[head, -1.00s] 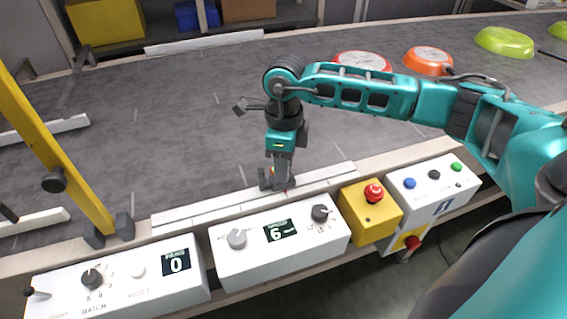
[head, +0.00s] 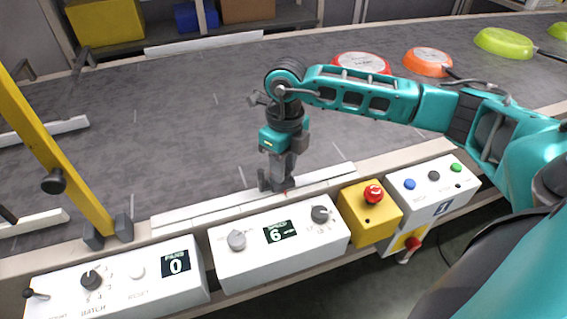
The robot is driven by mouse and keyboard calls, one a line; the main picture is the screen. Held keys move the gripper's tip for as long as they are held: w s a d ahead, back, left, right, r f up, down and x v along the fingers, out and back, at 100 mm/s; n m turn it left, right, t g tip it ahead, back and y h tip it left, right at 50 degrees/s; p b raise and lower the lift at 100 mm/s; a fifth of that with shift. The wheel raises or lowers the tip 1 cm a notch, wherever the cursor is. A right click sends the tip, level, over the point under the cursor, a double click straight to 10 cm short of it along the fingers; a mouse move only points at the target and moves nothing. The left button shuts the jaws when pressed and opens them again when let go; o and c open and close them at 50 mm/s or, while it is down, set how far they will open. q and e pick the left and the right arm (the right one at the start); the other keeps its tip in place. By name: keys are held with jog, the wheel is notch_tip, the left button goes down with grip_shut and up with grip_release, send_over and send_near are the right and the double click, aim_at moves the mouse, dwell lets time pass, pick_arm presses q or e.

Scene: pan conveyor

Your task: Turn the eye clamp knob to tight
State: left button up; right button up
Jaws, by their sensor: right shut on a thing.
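My right gripper (head: 277,184) points down at the front rail, just behind the middle control box. It is shut on a small dark part there, which I take to be the eye clamp knob. The fingers hide most of that part, so its pointer or setting cannot be read. A small dark grey block (head: 264,181) shows at the left of the fingers, and a tiny red spot shows below them. My left gripper is not in view.
The white rail (head: 200,212) runs along the belt's near edge. The middle control box (head: 280,262) reads 6 and has two knobs. A yellow box with a red stop button (head: 374,193) stands right of it. A yellow frame (head: 70,175) stands left. Pans (head: 428,62) lie far right.

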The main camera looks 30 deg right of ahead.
jog(key=o, duration=1.1)
jog(key=shift+c, duration=0.2)
jog(key=shift+r, duration=0.1)
notch_tip(320, 180, up, 13)
jog(key=shift+d+p, duration=0.25)
jog(key=shift+p, duration=0.1)
